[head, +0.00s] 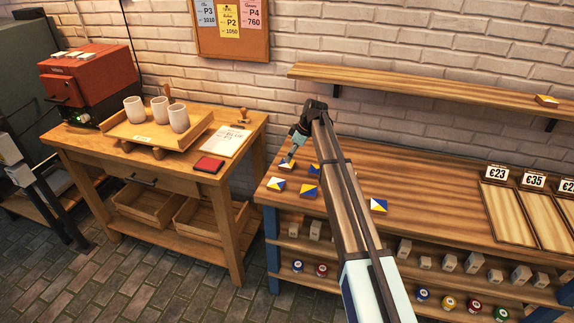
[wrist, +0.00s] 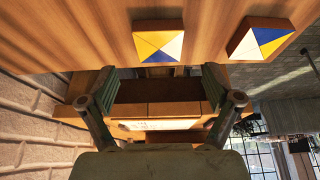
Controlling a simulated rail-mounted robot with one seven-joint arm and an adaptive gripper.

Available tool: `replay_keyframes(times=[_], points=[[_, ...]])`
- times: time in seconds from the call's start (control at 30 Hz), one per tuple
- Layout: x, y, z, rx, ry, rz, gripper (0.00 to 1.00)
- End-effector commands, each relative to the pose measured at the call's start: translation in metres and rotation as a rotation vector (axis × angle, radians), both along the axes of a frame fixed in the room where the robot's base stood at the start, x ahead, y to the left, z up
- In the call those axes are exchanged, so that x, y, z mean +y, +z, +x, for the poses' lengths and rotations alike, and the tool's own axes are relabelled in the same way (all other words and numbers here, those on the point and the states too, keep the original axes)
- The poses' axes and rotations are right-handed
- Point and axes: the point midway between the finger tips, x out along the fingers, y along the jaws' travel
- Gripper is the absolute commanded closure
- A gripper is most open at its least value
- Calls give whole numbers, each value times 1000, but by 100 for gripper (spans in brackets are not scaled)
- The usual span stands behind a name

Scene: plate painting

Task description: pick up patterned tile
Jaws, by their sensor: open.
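Several patterned tiles in blue, yellow and white lie on the wooden counter. One tile (head: 287,164) is right by my gripper (head: 291,156) in the head view. Others lie close by: a tile (head: 276,184) toward the front edge, a blue and yellow tile (head: 309,191), and a tile (head: 315,168) partly hidden by my arm. Another tile (head: 379,205) lies right of my arm. In the wrist view, my gripper (wrist: 160,82) is open with nothing between its fingers. A tile (wrist: 158,42) shows beyond the fingertips, with a second tile (wrist: 260,40) to its right.
A wall shelf (head: 420,90) above the counter holds one more tile (head: 546,101). Price-marked wooden trays (head: 507,212) lie at the counter's right. A separate table (head: 235,145) at left carries a tray of cups. The counter between my arm and the price trays is mostly clear.

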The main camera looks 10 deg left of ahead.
Motion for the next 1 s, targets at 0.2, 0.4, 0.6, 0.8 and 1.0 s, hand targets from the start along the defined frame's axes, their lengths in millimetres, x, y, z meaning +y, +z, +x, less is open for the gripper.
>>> replay_keyframes(times=[0.2, 0.4, 0.6, 0.8, 1.0], points=[[6, -19, 2, 2, 1, -1, 10], [14, -44, 5, 1, 0, -1, 10], [15, -48, 5, 1, 0, 0, 10], [15, -48, 4, 1, 0, 0, 60], [15, -48, 5, 1, 0, 0, 79]])
